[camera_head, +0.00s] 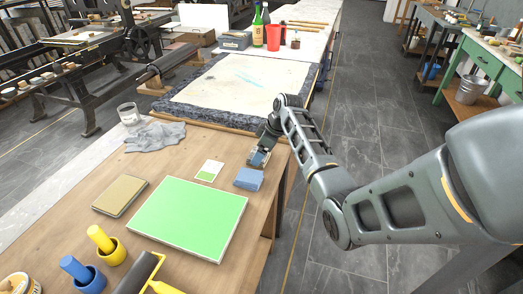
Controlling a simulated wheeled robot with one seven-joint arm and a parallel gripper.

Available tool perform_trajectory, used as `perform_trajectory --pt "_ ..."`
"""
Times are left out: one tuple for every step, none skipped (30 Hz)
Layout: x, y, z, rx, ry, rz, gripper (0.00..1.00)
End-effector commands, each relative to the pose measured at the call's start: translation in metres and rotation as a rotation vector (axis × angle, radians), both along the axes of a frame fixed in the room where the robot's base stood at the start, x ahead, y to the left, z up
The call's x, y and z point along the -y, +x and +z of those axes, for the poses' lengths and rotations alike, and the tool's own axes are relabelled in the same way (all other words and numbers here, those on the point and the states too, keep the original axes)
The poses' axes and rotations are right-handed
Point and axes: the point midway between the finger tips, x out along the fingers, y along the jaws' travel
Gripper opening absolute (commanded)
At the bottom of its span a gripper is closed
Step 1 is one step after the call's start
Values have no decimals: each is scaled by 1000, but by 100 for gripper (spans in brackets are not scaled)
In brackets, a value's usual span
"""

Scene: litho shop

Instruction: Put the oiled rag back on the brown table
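A crumpled grey rag (155,136) lies on the far left part of the brown wooden table (66,208); I cannot tell by sight whether it is oiled. My gripper (258,160) points down at the far right corner of the same table, to the right of the rag and well apart from it. A small bluish patch shows at its fingertips, too small to identify. Its fingers are too small and dark to tell whether they are open or shut.
A blue block (249,179) and a small white-green card (209,171) lie near my gripper. A green panel (188,216), a tan box (120,195) and a glass jar (129,115) share the table. Behind is a stone slab (240,84) with a dark, rough edge.

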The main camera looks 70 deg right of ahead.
Motion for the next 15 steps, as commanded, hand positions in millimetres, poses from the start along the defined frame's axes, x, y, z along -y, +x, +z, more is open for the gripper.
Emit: perform_trajectory --pt "0 0 0 0 0 0 50" --pt "0 0 0 0 0 0 50" --pt "0 0 -1 0 0 0 50" --pt "0 0 -2 0 0 0 50" --pt "0 0 -3 0 0 0 50" --pt "0 0 -4 0 0 0 50" --pt "0 0 -3 0 0 0 91" --pt "0 0 -3 0 0 0 94" --pt "0 0 -2 0 0 0 98" --pt "0 0 -2 0 0 0 100" --pt "0 0 -2 0 0 0 100" --pt "0 0 -2 0 0 0 100" --pt "0 0 -2 0 0 0 100" --pt "0 0 -2 0 0 0 100" --pt "0 0 -2 0 0 0 100"
